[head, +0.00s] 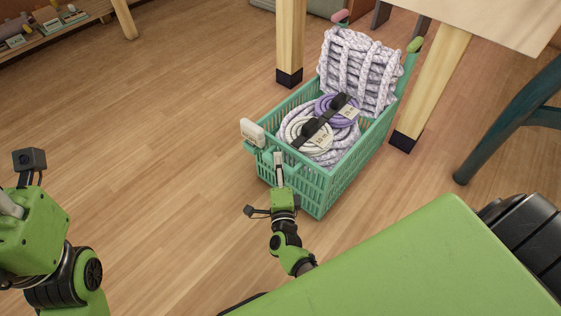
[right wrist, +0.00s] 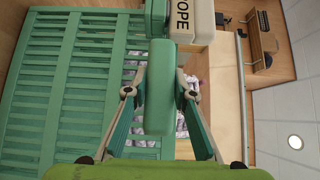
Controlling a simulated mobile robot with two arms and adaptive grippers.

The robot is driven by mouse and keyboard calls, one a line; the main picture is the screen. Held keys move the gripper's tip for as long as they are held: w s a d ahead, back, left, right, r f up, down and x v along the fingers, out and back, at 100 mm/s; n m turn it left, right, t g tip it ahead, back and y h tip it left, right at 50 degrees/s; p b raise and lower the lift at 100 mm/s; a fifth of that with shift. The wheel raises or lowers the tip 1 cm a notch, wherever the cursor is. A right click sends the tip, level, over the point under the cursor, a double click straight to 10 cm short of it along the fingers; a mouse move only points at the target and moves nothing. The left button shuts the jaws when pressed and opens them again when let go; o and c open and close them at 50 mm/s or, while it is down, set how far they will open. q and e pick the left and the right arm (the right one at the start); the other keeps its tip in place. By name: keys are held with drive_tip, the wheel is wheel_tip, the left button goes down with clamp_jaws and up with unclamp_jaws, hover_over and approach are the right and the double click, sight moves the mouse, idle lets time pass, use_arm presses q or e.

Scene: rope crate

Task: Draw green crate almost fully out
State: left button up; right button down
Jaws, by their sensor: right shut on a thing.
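The green crate (head: 348,178) stands on the wooden floor between two table legs in the head view, its near end toward me and its far end by the table. It holds coiled purple and white ropes (head: 330,130) and a stacked rope bundle (head: 360,72). My right gripper (head: 278,160) is at its near end; the right wrist view shows the fingers (right wrist: 158,95) shut on a green tab of the crate, beside its slatted wall (right wrist: 65,85). My left gripper (head: 12,205) is at the left edge, away from the crate, its fingers mostly cut off.
Wooden table legs (head: 290,40) and (head: 430,90) stand close on either side of the crate. A dark teal leg (head: 510,115) is at the right. The floor (head: 150,130) left of the crate is clear. A low shelf (head: 60,30) is at top left.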

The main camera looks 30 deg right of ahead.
drive_tip(key=shift+a+f, duration=0.1)
drive_tip(key=shift+a, duration=0.05)
drive_tip(key=c, duration=1.8)
unclamp_jaws()
drive_tip(key=shift+o, duration=0.5)
